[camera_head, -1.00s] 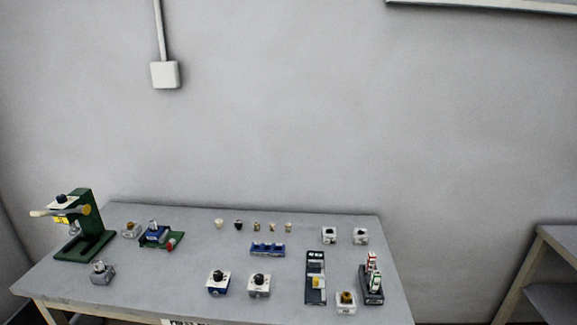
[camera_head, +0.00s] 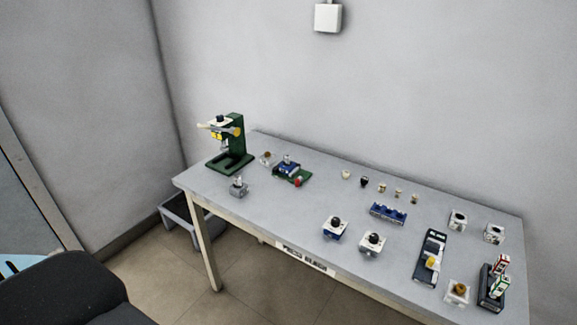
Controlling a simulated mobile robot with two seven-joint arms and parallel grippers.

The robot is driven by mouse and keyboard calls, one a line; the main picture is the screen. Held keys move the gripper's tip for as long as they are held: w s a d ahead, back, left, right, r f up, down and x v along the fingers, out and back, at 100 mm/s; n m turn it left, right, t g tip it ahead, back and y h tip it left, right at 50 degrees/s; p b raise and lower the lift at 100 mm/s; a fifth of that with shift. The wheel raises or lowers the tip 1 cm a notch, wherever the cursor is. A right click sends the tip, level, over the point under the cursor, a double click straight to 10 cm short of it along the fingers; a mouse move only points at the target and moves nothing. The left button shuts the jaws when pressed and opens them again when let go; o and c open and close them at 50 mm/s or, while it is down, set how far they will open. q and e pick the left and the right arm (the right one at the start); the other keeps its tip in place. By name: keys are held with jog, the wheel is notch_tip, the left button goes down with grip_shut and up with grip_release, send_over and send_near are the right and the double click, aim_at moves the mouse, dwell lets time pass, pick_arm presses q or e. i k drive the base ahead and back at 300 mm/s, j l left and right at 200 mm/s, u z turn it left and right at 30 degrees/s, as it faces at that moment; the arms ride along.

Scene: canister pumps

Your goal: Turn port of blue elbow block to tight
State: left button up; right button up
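Two blue-and-white pieces could be the blue elbow block, and I cannot tell which. One is a small block with a white top, blue base and black knob (camera_head: 335,229) near the table's front edge. The other is a blue block (camera_head: 286,167) with a grey top part, on a green plate with a red knob. The port and its setting are too small to read. Neither of my grippers is in view.
The grey table (camera_head: 262,208) also bears a green press (camera_head: 232,145), a blue rack (camera_head: 388,213), a white block with a black knob (camera_head: 372,243) and several small parts. A dark chair (camera_head: 65,298) stands at lower left. A grey bin (camera_head: 180,215) sits beside the table.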

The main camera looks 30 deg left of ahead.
aim_at(287, 157)
jog(key=j+z, duration=0.15)
jog(key=j, duration=0.35)
jog(key=j+z, duration=0.2)
jog(key=j, duration=0.3)
jog(key=k+j+z, duration=0.15)
jog(key=j, duration=0.3)
